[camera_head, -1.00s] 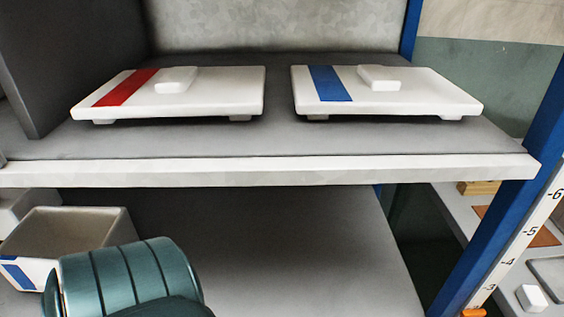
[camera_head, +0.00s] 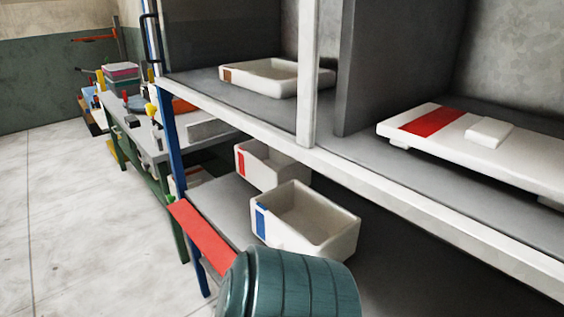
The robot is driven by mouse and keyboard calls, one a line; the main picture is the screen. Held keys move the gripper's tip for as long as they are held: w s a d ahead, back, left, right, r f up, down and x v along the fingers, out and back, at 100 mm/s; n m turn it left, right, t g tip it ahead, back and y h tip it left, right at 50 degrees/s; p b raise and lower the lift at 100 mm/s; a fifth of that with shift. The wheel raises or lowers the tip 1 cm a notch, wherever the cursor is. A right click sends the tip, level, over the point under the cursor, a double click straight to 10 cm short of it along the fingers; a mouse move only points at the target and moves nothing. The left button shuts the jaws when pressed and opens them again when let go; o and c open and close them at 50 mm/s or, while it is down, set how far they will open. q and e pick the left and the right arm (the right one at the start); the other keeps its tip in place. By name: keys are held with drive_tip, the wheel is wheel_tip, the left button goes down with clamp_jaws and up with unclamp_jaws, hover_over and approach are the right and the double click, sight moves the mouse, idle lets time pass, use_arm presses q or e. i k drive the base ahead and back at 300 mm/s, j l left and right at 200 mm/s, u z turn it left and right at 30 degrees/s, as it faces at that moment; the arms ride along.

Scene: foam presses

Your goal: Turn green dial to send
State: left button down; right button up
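No green dial can be made out in this view. A teal ribbed cylindrical part (camera_head: 290,285), which looks like a link of my own arm, fills the bottom middle. Neither gripper's fingers show. On the upper shelf at the right lies a white lid with a red stripe (camera_head: 470,140). A white tray with an orange-brown mark (camera_head: 275,78) sits further left on the same shelf, behind a white post.
Below the shelf stand a white bin with a blue stripe (camera_head: 305,222) and one with a red stripe (camera_head: 262,163). A red flat bar (camera_head: 203,233) juts out at the lower shelf's end. A cluttered workbench (camera_head: 150,140) stands beyond. Open floor (camera_head: 75,220) lies left.

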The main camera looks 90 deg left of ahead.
sight(170, 199)
drive_tip(key=u, duration=3.55)
drive_tip(key=i+j+z, duration=0.45)
drive_tip(key=i+j, duration=0.2)
drive_tip(key=i+j+z, duration=0.2)
drive_tip(key=i+j, duration=0.2)
drive_tip(key=i+j+z, duration=0.2)
drive_tip(key=j, duration=0.3)
drive_tip(key=i+j+z, duration=0.2)
drive_tip(key=i+j, duration=0.15)
drive_tip(key=j, duration=0.15)
